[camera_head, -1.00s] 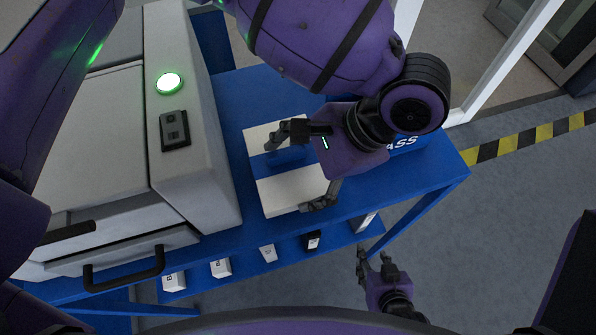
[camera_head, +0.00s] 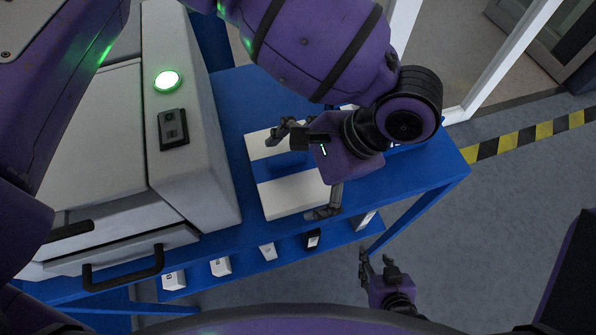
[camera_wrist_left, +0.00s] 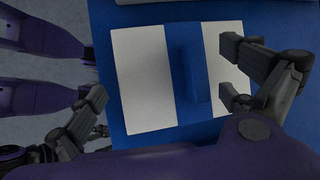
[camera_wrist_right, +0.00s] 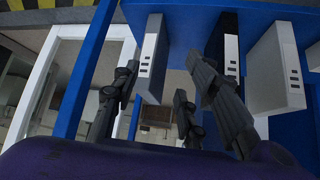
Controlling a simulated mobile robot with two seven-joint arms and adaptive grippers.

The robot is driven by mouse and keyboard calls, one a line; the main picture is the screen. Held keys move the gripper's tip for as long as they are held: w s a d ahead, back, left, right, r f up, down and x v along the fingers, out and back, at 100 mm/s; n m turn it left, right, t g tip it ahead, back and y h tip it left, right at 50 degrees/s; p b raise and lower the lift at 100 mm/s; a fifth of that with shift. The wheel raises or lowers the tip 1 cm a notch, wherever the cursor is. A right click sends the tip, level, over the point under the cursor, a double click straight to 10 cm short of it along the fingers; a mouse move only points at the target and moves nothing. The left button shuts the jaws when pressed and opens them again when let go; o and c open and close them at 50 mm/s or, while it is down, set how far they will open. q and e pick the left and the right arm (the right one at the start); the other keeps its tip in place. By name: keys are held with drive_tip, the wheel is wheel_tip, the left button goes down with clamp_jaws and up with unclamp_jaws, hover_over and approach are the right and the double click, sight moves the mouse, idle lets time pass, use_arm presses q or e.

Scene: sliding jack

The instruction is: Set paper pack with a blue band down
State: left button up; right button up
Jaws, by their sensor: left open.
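The paper pack with a blue band (camera_head: 293,195) is white and lies flat on the blue table top (camera_head: 240,110), beside the machine. It also shows in the left wrist view (camera_wrist_left: 145,85), with a raised blue piece on its band. My left gripper (camera_head: 298,172) is over the pack, open, its fingers spread wide. In the left wrist view one finger side is beyond the pack's left edge, the other over its right white part. Contact cannot be told. My right gripper (camera_head: 377,262) is open and empty, low beside the table. The forearm hides part of the table behind the pack.
A grey machine (camera_head: 190,180) with a green-lit button stands left of the pack. Table top at the right of the pack is clear. A white frame (camera_head: 500,60) stands behind.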

use_arm(q)
drive_tip(key=v, duration=1.2)
drive_tip(key=shift+p, duration=0.35)
use_arm(e)
drive_tip(key=shift+w+a+r, duration=0.1)
drive_tip(key=shift+a+r, duration=0.05)
drive_tip(key=shift+r, duration=0.1)
drive_tip(key=shift+w, duration=0.1)
